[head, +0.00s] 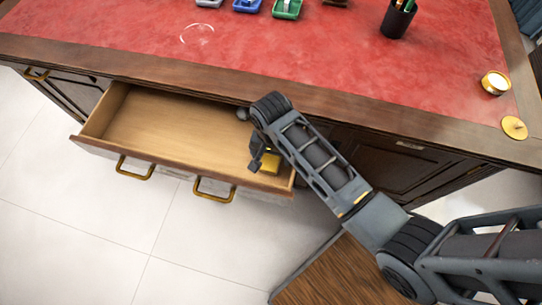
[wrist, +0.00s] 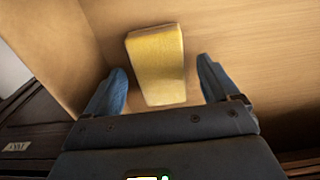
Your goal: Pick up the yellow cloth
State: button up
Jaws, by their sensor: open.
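The yellow cloth (wrist: 156,68) is a folded, block-like piece lying on the wooden floor of the open drawer. In the wrist view it sits between and a little beyond my gripper's two blue-grey fingertips (wrist: 162,85), with a gap on each side. In the head view the cloth (head: 271,162) shows in the drawer's right end, partly hidden by my gripper (head: 256,164) and arm. My gripper is open and empty, pointing down into the drawer.
The open drawer (head: 165,128) is otherwise empty, and its front has two brass handles. The right drawer wall is close to the cloth. The desk edge (head: 200,80) overhangs the back. On the red desktop stand a black pen cup (head: 397,20), a gold tin (head: 495,83) and several coloured items.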

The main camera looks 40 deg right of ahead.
aim_at(272, 157)
jog(key=c, duration=1.1)
jog(key=shift+c, duration=0.2)
notch_tip(272, 157, up, 10)
jog(key=o, duration=0.5)
jog(key=shift+c, duration=0.2)
jog(key=c, duration=0.4)
jog(key=shift+o, duration=0.2)
